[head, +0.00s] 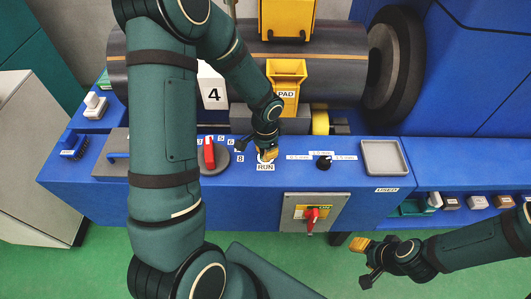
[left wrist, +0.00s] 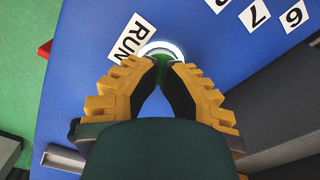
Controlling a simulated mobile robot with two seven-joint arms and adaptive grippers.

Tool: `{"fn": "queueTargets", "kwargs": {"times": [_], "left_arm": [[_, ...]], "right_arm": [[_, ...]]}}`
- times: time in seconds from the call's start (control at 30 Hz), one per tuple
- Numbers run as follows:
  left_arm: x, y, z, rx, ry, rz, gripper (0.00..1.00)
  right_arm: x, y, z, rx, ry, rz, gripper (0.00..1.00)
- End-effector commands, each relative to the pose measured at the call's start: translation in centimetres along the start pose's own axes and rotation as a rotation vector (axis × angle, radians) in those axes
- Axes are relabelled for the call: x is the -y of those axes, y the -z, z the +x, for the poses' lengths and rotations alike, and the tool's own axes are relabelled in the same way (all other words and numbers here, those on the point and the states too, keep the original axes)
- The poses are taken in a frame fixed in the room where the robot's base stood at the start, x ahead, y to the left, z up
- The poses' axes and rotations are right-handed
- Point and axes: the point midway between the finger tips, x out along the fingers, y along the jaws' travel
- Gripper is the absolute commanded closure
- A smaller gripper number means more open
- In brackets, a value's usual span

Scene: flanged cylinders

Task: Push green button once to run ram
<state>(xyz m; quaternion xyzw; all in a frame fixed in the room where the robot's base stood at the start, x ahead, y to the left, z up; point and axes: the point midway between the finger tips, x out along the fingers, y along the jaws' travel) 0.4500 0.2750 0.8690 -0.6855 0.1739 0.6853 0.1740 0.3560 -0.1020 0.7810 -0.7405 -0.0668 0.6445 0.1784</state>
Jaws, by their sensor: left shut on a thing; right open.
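The green button (left wrist: 163,57) sits in a pale ring on the blue console, beside the RUN label (left wrist: 133,38), in the left wrist view. The yellow-and-black fingertips of my left gripper (left wrist: 166,67) are at the button, close together on it, and cover much of it. In the head view my left gripper (head: 267,154) points down at the console just above the RUN label (head: 265,167), and the button is hidden there. My right gripper (head: 364,261) is open and empty, in front of the console over the green floor.
A red-handled dial (head: 209,153) with numbers stands left of RUN, and a black knob (head: 324,163) stands to the right. A grey tray (head: 385,158) lies farther right. A red switch (head: 312,216) is on the console front. A large dark roller (head: 345,82) lies behind.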

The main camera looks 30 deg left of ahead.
Motion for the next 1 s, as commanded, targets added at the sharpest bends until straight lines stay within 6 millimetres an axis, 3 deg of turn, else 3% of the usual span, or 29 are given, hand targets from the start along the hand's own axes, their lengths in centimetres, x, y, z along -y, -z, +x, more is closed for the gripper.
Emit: {"fn": "queueTargets", "kwargs": {"times": [1.0], "left_arm": [[0.0, 0.0, -5.7, 0.0, 0.0, 0.001, 1.0]], "right_arm": [[1.5, 0.5, -4.0, 0.0, 0.0, 0.0, 0.53]]}}
